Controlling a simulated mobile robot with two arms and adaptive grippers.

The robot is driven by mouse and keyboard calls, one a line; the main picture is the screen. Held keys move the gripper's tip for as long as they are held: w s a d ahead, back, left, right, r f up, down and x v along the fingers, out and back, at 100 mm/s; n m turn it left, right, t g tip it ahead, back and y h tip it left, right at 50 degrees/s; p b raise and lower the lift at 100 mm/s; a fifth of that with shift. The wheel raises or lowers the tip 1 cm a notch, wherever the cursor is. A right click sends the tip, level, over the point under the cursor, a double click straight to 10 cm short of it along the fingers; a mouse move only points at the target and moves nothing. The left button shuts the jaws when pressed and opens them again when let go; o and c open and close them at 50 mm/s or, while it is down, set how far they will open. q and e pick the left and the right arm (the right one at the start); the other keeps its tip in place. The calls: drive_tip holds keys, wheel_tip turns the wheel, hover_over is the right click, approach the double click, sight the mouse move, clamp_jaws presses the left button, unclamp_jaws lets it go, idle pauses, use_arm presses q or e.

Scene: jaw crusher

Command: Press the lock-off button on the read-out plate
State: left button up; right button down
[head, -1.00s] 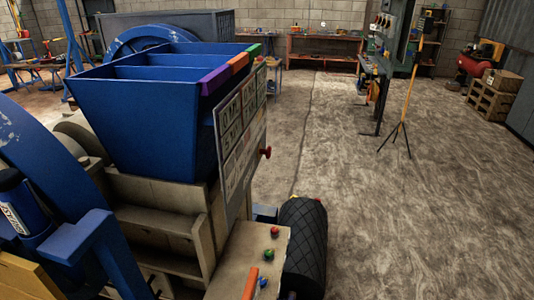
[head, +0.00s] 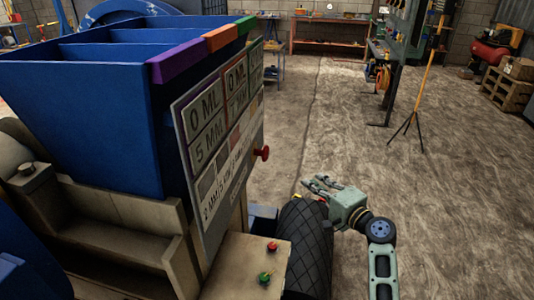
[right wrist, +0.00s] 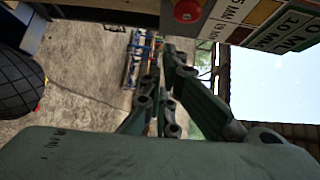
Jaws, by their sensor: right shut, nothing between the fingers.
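The read-out plate (head: 222,135) stands on the crusher's side below the blue hopper, with labels such as "0 ML" and "5 MM". The red lock-off button (head: 262,153) sticks out from its right side. In the right wrist view the red button (right wrist: 187,11) is at the top edge, beside part of the plate (right wrist: 262,22). My right gripper (head: 309,183) is shut and empty, right of and lower in the picture than the button, apart from it. Its fingers (right wrist: 160,75) also show in the right wrist view. My left gripper is not in view.
A black tyre (head: 306,240) is just below my right gripper. A beige ledge (head: 240,268) carries a red and a green knob. The blue hopper (head: 95,110) rises at the left. A yellow tripod stand (head: 427,75) is at the right; the floor between is open.

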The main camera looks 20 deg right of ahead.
sight(261, 153)
drive_tip(key=r, duration=0.3)
drive_tip(key=shift+w+t, duration=0.25)
drive_tip(key=shift+t, duration=0.05)
drive_tip(key=w+a+p, duration=0.2)
drive_tip(key=w+a, duration=0.2)
drive_tip(key=w, duration=0.8)
drive_tip(key=shift+w+a+f, duration=0.15)
drive_tip(key=shift+a, duration=0.15)
